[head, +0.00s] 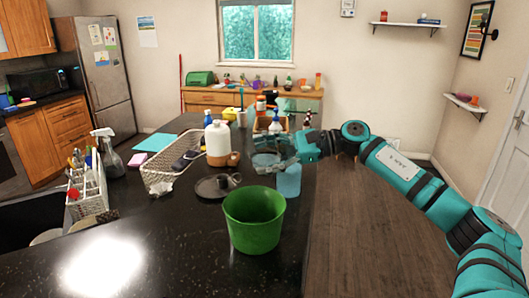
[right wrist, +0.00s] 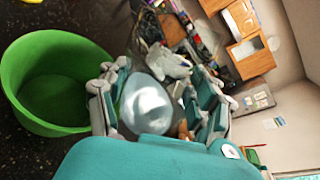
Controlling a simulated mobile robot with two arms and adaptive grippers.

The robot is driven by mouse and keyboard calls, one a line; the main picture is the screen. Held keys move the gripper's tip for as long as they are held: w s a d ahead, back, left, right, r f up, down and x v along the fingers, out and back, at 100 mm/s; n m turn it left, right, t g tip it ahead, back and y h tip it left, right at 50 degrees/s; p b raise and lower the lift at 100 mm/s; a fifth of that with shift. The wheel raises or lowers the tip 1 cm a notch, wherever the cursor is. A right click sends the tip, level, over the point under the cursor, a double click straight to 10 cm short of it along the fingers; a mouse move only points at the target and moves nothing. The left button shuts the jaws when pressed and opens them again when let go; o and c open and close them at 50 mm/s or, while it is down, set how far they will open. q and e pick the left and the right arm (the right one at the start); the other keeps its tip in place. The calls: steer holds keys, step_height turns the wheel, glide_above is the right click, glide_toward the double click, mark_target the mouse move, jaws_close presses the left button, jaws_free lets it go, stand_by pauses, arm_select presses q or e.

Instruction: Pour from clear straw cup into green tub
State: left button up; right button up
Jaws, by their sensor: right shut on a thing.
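The green tub (head: 254,222) stands upright and open on the dark counter near the front in the head view. It also shows at the left of the right wrist view (right wrist: 55,82), where its visible inside looks empty. My right gripper (head: 280,156) reaches in from the right, above and behind the tub. It is shut on the clear straw cup (head: 266,160), which is see-through and partly hidden by the fingers. In the right wrist view, the cup (right wrist: 147,104) is a pale round shape between the fingers. Its straw and exact tilt are unclear. My left gripper is not in view.
A white jug (head: 217,142) with a brown base, a wire basket (head: 172,166) and a dark lid-like disc (head: 213,187) are behind and left of the tub. A spray bottle (head: 108,153) stands farther left. The wooden surface (head: 375,235) at right is clear.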

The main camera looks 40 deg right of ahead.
steer(key=shift+w+d+f+n+h, duration=0.15)
steer(key=shift+f+n+h, duration=0.25)
steer(key=shift+f, duration=0.5)
steer(key=shift+d+f+n+h, duration=0.1)
steer(key=shift+f+n+h, duration=0.2)
steer(key=shift+f+n, duration=0.4)
steer(key=shift+r+n+h, duration=0.1)
steer(key=shift+n+h, duration=0.2)
steer(key=shift+n, duration=0.2)
steer(key=shift+f+n+t+h+p, duration=0.5)
steer(key=shift+n+h+p, duration=0.1)
steer(key=shift+n, duration=0.3)
steer(key=shift+b, duration=0.55)
steer(key=shift+f+n+h+b, duration=0.25)
steer(key=shift+n+b, duration=0.25)
steer(key=shift+b, duration=0.55)
steer(key=shift+s+a+r+n+t+h+b, duration=0.2)
steer(key=shift+a+r+n+t+h+b, duration=0.2)
steer(key=shift+n+b, duration=0.3)
steer(key=shift+s+a+r+n+t+h+b, duration=0.3)
steer(key=shift+a+r+n+h+b, duration=0.15)
steer(key=shift+r+n+b, duration=0.3)
steer(key=shift+s+a+r+n+t+h+b, duration=0.3)
steer(key=shift+r+n+h+b, duration=0.25)
steer(key=shift+n+b, duration=0.25)
